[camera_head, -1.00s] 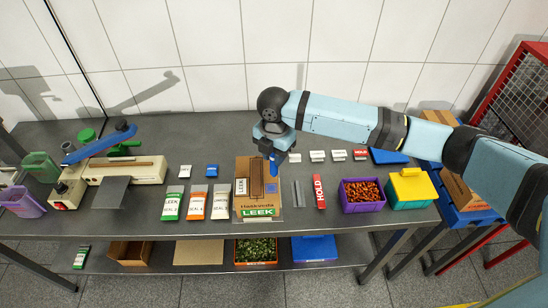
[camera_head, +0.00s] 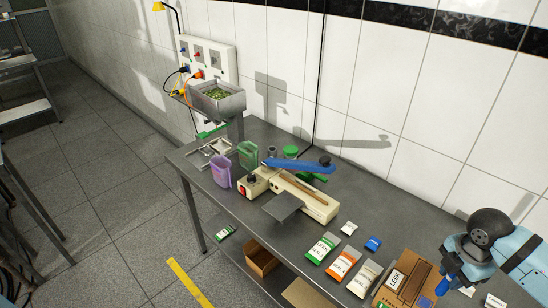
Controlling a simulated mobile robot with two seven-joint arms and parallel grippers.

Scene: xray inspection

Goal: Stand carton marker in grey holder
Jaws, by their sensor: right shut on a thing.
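My right gripper (camera_head: 450,278) is at the lower right of the head view, above the cardboard carton (camera_head: 383,297). It is shut on a slim bright blue thing (camera_head: 443,287), which looks like the carton marker and points down. The gripper partly hides it, and I cannot tell whether its lower end touches the carton. A small grey cup (camera_head: 272,152), which looks like the grey holder, stands on the bench behind the sealing machine. My left gripper is out of view.
The cream sealing machine (camera_head: 318,207) with its blue lever (camera_head: 298,165) stands between the carton and the cup. Green (camera_head: 248,154) and purple (camera_head: 220,171) bins are left of the cup. Packets (camera_head: 342,263) lie beside the carton. A metal tray (camera_head: 217,98) stands at the far left end.

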